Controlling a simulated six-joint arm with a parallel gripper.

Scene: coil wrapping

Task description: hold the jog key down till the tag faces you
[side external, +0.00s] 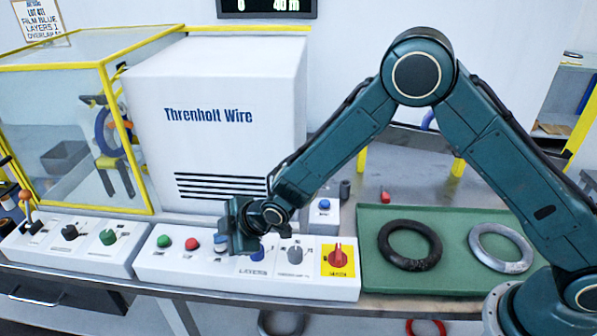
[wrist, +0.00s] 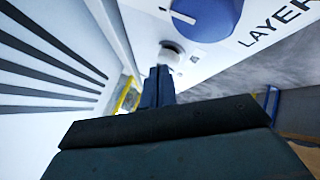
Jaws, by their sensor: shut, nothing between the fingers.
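My gripper (side external: 233,248) is low over the front control panel (side external: 150,266), left of the blue layers knob (side external: 256,254). In the wrist view its fingers (wrist: 158,72) are together and empty. Their tips are by a pale round key (wrist: 172,54) beside the blue knob (wrist: 203,15). I cannot tell whether they touch or press it, and no label on it is readable. A coil (side external: 108,132) with a blue ring stands in the yellow-framed enclosure at the left. I cannot make out a tag on it.
Green (side external: 164,242) and red (side external: 192,244) buttons sit left of my gripper. A grey knob (side external: 295,254) and a red switch (side external: 338,257) on yellow sit right. A green tray (side external: 455,226) holds a black ring and a grey ring. The white machine housing (side external: 215,125) stands behind.

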